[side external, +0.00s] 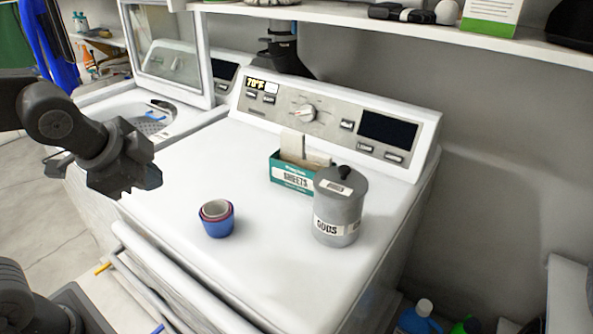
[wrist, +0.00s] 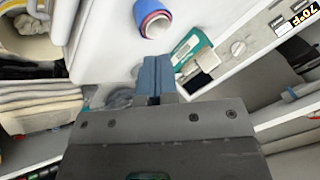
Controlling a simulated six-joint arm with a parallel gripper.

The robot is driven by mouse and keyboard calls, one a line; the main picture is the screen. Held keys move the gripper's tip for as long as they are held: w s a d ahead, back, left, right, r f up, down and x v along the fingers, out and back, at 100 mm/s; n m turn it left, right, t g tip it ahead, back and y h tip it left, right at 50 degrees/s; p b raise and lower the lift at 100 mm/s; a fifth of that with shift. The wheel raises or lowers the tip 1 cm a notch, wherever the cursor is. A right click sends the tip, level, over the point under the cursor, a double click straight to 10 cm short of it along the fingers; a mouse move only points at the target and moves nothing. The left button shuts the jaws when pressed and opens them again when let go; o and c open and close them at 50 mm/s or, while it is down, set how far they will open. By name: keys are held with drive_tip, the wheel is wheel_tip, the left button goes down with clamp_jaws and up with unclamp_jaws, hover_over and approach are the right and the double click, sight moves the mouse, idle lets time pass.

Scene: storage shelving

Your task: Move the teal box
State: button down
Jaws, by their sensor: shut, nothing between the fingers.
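The teal box (side external: 290,177), labelled SHEETS, stands upright on the white top of the machine, with pale sheets sticking out of its open top. It stands just behind and to the left of the grey canister, which hides part of its right end. In the wrist view the teal box (wrist: 190,44) is beyond my fingertips, slightly to the right. My gripper (side external: 143,184) is at the left of the side view, above the machine's left edge and well apart from the box. In the wrist view my gripper (wrist: 153,76) has its blue-grey fingers together, with nothing between them.
Nested cups (side external: 216,218), blue outermost, stand front-left of the box. The grey lidded canister (side external: 338,208) stands close to its right. The control panel (side external: 325,120) rises behind, under a shelf (side external: 390,24).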

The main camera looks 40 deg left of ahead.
drive_tip(key=w+d+m+t, duration=0.1)
drive_tip(key=w+d+m, duration=0.2)
drive_tip(key=w+m, duration=0.85)
drive_tip(key=m+t, duration=0.2)
drive_tip(key=m, duration=1.5)
approach(302, 174)
drive_tip(key=shift+n+h, duration=0.25)
drive_tip(key=shift+h, duration=0.15)
drive_tip(key=f, duration=0.4)
drive_tip(key=shift+w+a, duration=0.2)
drive_tip(key=shift+a, duration=0.1)
drive_tip(key=w, duration=0.3)
drive_tip(key=shift+w+f, duration=0.2)
drive_tip(key=shift+w, duration=0.5)
drive_tip(key=w, duration=1.2)
drive_tip(key=shift+w, duration=0.1)
